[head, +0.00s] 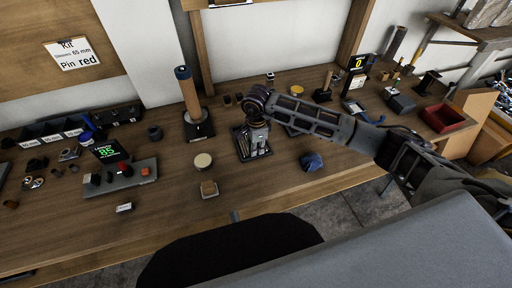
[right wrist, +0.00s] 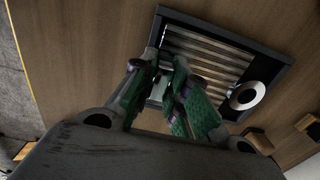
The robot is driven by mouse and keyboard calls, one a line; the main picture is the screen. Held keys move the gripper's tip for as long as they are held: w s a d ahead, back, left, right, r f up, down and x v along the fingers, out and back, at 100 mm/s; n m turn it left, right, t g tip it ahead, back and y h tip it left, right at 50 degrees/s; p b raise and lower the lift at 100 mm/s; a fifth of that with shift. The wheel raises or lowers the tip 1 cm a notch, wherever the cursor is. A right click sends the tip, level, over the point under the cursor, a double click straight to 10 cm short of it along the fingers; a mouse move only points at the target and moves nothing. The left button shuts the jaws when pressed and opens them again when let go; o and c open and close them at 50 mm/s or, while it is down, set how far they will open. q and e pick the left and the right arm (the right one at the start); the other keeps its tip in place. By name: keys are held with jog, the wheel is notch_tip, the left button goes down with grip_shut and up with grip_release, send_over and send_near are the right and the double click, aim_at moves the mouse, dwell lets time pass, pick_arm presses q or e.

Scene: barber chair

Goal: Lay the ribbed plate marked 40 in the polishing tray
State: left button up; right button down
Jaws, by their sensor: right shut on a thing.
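My right gripper (head: 257,140) is over a dark tray (head: 243,154) near the middle of the bench. In the right wrist view its green-padded fingers (right wrist: 165,75) are closed together on a thin pale piece (right wrist: 157,90), mostly hidden between them. I cannot read a mark on it. The tray also shows in the wrist view as a dark frame (right wrist: 215,25) around several long pale strips (right wrist: 215,55), with a white ring (right wrist: 247,96) at one side. The fingertips are at the tray's near edge. I cannot tell whether the held piece touches the tray. My left gripper is not in view.
A tall brown cylinder on a dark base (head: 198,128) stands left of the tray. A round tan lid (head: 203,160), a small tan block (head: 209,188) and a blue lump (head: 312,161) lie nearby. A red tray (head: 443,118) is far right.

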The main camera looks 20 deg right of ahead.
jog(key=c, duration=1.3)
grip_release()
jog(key=shift+s+r, duration=0.1)
jog(key=shift+r, duration=5.95)
jog(key=shift+s+f, duration=0.1)
